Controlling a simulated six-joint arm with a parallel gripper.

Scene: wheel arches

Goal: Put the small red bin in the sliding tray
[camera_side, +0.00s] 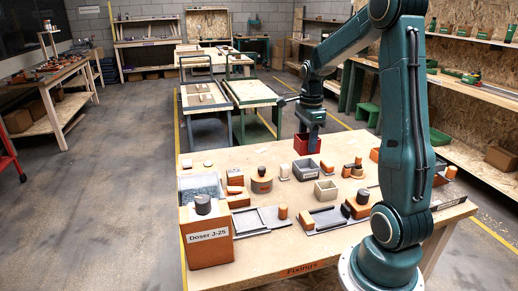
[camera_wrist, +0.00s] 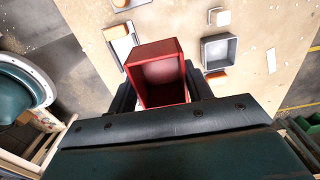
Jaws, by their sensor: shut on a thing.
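The small red bin (camera_side: 302,145) is in my gripper near the far edge of the table. My gripper (camera_side: 313,127) is shut on its wall and points down. In the wrist view the red bin (camera_wrist: 160,72) fills the space in front of my gripper (camera_wrist: 165,95), open side showing and empty. It appears raised above the table. A flat grey tray with a rail-like frame (camera_side: 258,220) lies at the table's front, with an orange block at its right end. A similar grey piece (camera_side: 325,218) lies to its right. I cannot tell for certain which is the sliding tray.
A dark grey bin (camera_side: 306,169) and a beige bin (camera_side: 326,190) stand on the table (camera_side: 235,160) below the red bin. An orange doser (camera_side: 207,240) and a bluish container (camera_side: 201,187) stand at the left. Several orange and grey pieces crowd the middle.

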